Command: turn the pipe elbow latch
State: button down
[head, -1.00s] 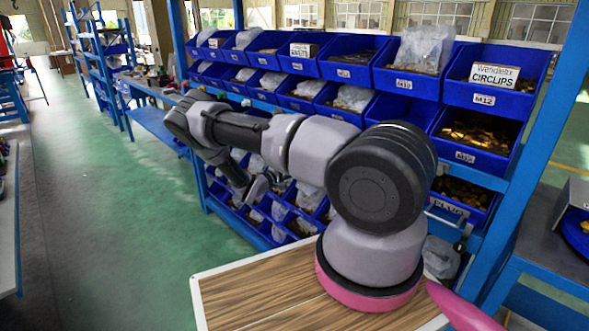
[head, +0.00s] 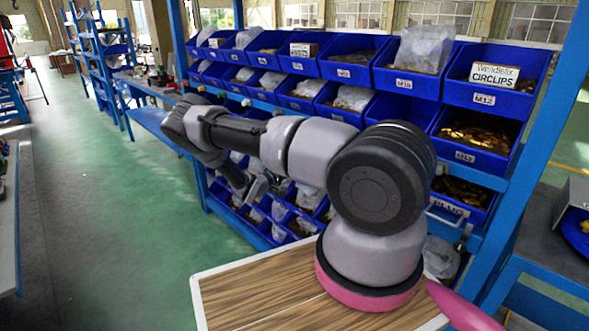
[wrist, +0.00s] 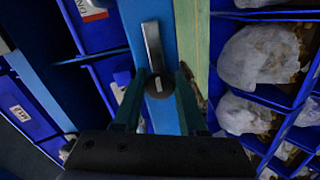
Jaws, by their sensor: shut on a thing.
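The latch shows in the wrist view as a flat silver lever (wrist: 153,42) running up from a dark round hub (wrist: 159,86) on a blue upright post (wrist: 163,119). A small pale mark shows on the hub. My gripper (wrist: 159,77) has its two dark green fingers on either side of the hub and is shut on the latch there. The lever lies beyond the fingertips, nearly in line with the post. In the head view my gripper (head: 252,188) shows small below my forearm, in front of the rack; the latch cannot be made out there.
A blue rack of bins (head: 323,65) stands close behind my arm, with parts and bags inside. In the wrist view, bins with white bags (wrist: 262,52) lie right of the post and blue bins (wrist: 32,100) left. Open green floor (head: 110,200) is at left.

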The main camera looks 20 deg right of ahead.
jog(key=shift+c, duration=2.3)
grip_release()
jog(key=v, duration=1.1)
jog(key=s+a+r+m+g+y, duration=0.1)
jog(key=s+r+m+g+y, duration=0.4)
jog(key=r, duration=0.9)
jog(key=s+r+m+g+y, duration=0.2)
jog(key=s+r+y, duration=0.6)
jog(key=r, duration=0.6)
jog(key=s+a+r+n+t+y, duration=0.1)
jog(key=s+a+r+t+y, duration=0.2)
jog(key=s+r, duration=0.6)
jog(key=s+a+r+t+y, duration=0.3)
jog(key=s+a+r+t, duration=0.1)
jog(key=s+r, duration=0.6)
jog(key=shift+s+a+r+n+t, duration=0.3)
jog(key=shift+s+n+t, duration=0.1)
jog(key=shift+s+t, duration=0.15)
